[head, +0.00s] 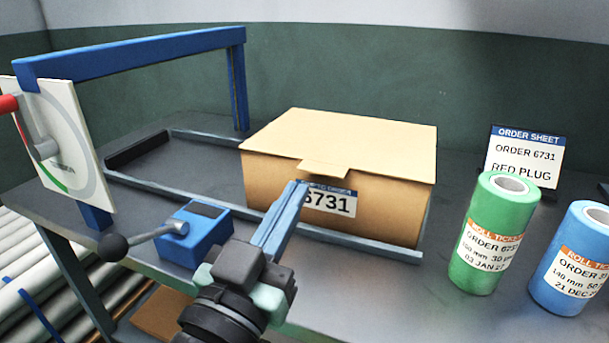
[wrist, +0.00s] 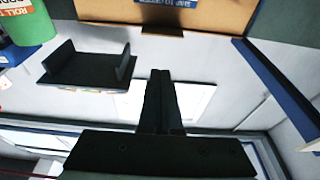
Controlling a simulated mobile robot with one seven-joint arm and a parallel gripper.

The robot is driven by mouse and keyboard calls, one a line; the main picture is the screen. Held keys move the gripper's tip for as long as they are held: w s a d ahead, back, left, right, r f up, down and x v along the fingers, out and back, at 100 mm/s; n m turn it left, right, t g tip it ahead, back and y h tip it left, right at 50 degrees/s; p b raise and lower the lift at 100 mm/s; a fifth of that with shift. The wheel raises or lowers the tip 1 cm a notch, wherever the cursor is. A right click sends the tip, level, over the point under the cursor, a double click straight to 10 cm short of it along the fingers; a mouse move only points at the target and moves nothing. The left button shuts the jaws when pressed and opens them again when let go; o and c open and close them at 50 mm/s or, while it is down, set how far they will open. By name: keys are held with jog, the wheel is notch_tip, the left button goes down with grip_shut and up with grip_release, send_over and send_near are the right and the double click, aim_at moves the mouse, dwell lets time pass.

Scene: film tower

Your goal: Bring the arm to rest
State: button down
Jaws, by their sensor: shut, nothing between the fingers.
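My gripper (wrist: 160,75) shows in the wrist view as two dark fingers side by side, closed together with nothing between them. Part of the box also shows at the top of the wrist view (wrist: 215,14), apart from the fingers.
A grey rail frame (head: 335,240) surrounds the box. A blue gantry (head: 140,50) with a dial panel (head: 65,145) stands left. A blue block (head: 195,235) has a ball-ended lever. A green roll (head: 492,240), blue roll (head: 570,260) and order sheet (head: 525,155) stand right.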

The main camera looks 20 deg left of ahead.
jog(key=s+d+r+t, duration=0.3)
jog(key=d+r, duration=0.5)
jog(key=r, duration=0.4)
jog(key=s+d+r+t, duration=0.3)
jog(key=d+r, duration=0.4)
jog(key=r, duration=0.4)
notch_tip(320, 180, up, 30)
jog(key=p, duration=3)
jog(key=shift+w+r+t, duration=0.2)
jog(key=shift+w+t, duration=0.05)
jog(key=shift+t, duration=0.05)
jog(key=shift+a, duration=0.1)
